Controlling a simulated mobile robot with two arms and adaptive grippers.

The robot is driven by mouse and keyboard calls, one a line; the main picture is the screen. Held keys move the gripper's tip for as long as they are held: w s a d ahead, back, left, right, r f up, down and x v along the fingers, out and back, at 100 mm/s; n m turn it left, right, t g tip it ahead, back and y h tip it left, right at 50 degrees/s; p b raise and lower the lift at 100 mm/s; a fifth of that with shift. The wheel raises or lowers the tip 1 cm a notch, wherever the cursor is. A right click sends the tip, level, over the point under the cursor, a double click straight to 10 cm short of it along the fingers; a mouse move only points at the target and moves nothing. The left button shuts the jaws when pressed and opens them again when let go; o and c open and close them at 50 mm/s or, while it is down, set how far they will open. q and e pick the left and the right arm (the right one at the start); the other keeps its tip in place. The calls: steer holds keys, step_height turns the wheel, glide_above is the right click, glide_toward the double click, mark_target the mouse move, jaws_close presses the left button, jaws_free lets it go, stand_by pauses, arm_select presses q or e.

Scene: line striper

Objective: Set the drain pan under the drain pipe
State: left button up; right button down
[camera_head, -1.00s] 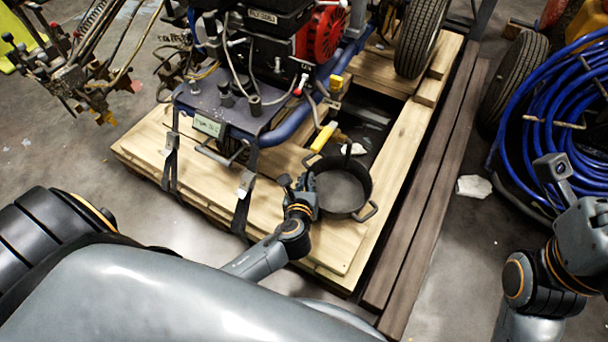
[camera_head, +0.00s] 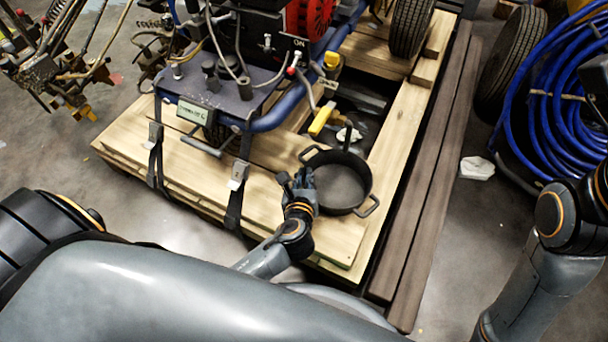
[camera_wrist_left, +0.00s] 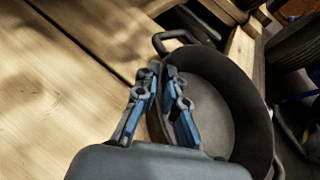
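The drain pan (camera_head: 340,182) is a round black pan with two side handles. It is upright over the wooden pallet's near right part, beside the open gap. It also fills the right of the left wrist view (camera_wrist_left: 225,105). My left gripper (camera_head: 297,180) is at the pan's left rim. In the wrist view its two fingers (camera_wrist_left: 160,92) are close together, with the pan wall between them. A hose with a yellow handle (camera_head: 321,120) hangs beyond the pan from the machine; I cannot tell whether this is the drain pipe.
The line striper (camera_head: 235,85) stands on the pallet (camera_head: 330,238), with straps at its near side. Dark beams (camera_head: 430,190) lie along the pallet's right side. A wheel (camera_head: 510,62) and a coiled blue hose (camera_head: 560,105) are at right.

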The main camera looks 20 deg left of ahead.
arm_select(q)
steer(key=o, duration=0.3)
steer(key=shift+o, duration=0.2)
steer(key=shift+r, duration=0.15)
